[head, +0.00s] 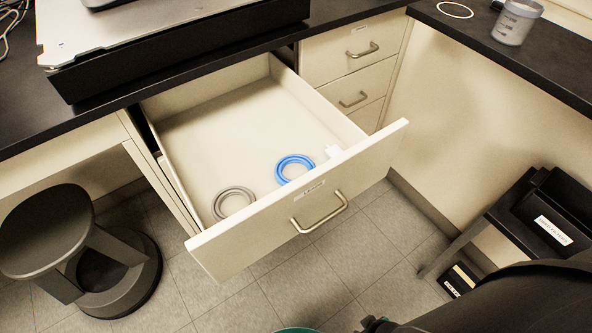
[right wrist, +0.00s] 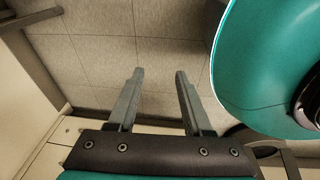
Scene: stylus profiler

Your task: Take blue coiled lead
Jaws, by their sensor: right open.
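The blue coiled lead (head: 295,169) lies as a ring on the floor of the open drawer (head: 240,115), close behind the drawer front. A grey coiled lead (head: 234,203) lies to its left in the same drawer. My left gripper is not in view.
The drawer front with its handle (head: 320,211) juts out over the floor. A dark stool (head: 80,250) stands at left. Black bins (head: 550,225) are at right. The black counter (head: 520,70) carries a grey cup (head: 517,22) and a pale ring (head: 455,10).

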